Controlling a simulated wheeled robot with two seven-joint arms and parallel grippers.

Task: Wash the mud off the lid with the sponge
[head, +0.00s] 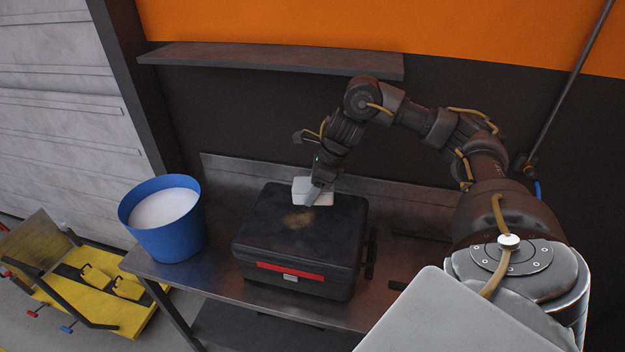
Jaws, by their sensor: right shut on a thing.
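A black case with a red stripe and a latch on its front stands shut on the metal bench; its lid (262,212) faces up. A brown patch of mud (298,220) lies near the middle of the lid. My right gripper (316,196) is shut on a pale sponge (303,187) at the back part of the lid, behind the mud. The sponge is at or just above the lid; I cannot tell whether it touches. My fingers hide part of the sponge. My left gripper is not in view.
A blue bucket (165,243) with whitish contents stands on the bench (215,272) left of the case. A shelf (270,59) juts from the wall above. A yellow lift (100,300) stands on the floor at left. Bench space right of the case is partly clear.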

